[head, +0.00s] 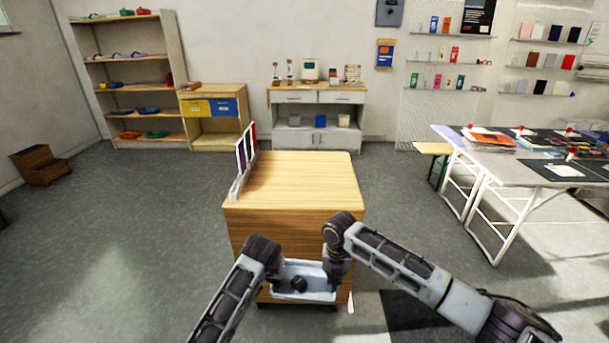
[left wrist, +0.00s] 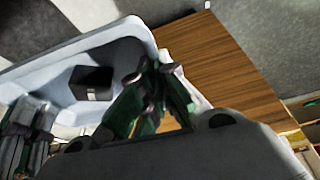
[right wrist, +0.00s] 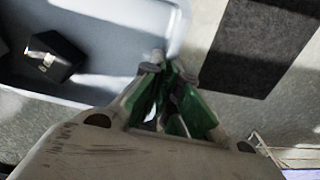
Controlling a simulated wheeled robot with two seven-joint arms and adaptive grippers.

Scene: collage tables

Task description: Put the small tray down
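The small tray (head: 305,295) is pale blue-white and hangs in front of the wooden cabinet (head: 295,182), below the level of its top. A small black block (head: 297,284) lies in it. My left gripper (head: 277,273) is at the tray's left end and my right gripper (head: 333,276) at its right end. In the left wrist view the fingers (left wrist: 150,72) close on the tray's rim (left wrist: 70,55). In the right wrist view the fingers (right wrist: 160,65) close on the other end's rim (right wrist: 178,25). The fingertips' contact is partly hidden.
A white rack with coloured cards (head: 243,160) stands along the left edge of the cabinet top; the rest of the top is clear. A white worktable (head: 520,178) with papers stands at right. Shelves and a drawer unit (head: 318,138) line the back wall. Open floor lies at left.

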